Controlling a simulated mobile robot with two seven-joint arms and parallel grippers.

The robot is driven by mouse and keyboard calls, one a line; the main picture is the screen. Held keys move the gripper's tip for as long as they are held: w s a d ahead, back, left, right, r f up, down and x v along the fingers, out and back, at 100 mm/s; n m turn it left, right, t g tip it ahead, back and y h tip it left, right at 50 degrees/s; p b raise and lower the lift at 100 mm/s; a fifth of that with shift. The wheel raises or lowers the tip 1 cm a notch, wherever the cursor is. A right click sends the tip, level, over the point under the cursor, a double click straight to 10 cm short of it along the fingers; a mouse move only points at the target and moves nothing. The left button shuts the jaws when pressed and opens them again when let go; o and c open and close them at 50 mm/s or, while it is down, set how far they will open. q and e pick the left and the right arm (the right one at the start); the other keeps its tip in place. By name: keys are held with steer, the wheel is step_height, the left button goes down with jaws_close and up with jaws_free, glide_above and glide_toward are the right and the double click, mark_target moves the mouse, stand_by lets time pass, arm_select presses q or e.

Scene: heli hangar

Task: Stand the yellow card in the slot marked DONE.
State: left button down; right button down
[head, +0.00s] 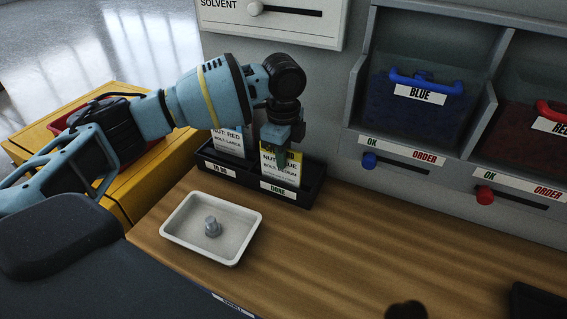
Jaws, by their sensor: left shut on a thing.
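The yellow card (269,168) is upright at the right half of a black two-slot rack (318,185), behind the DONE label (278,189). Its lower edge is hidden by the rack front, so I cannot tell if it rests on the slot bottom. My left gripper (284,160) comes down from above and is shut on the card, covering part of its print. Another card (229,142), reading NUT: RED, stands in the left slot behind a second label.
A white tray (172,231) with a grey bolt (212,227) stands in front of the rack. Blue (415,95) and red (552,115) bins sit in wall bays at the right, with sliders below. The wooden bench (340,245) is clear in the middle.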

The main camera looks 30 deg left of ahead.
arm_select(q)
steer(key=shift+f, duration=1.3)
steer(key=shift+f, duration=0.1)
steer(key=c, duration=1.5)
jaws_free()
steer(key=shift+c, duration=0.2)
step_height(320, 180, up, 12)
steer(key=shift+r+p, duration=0.1)
steer(key=shift+p, duration=0.2)
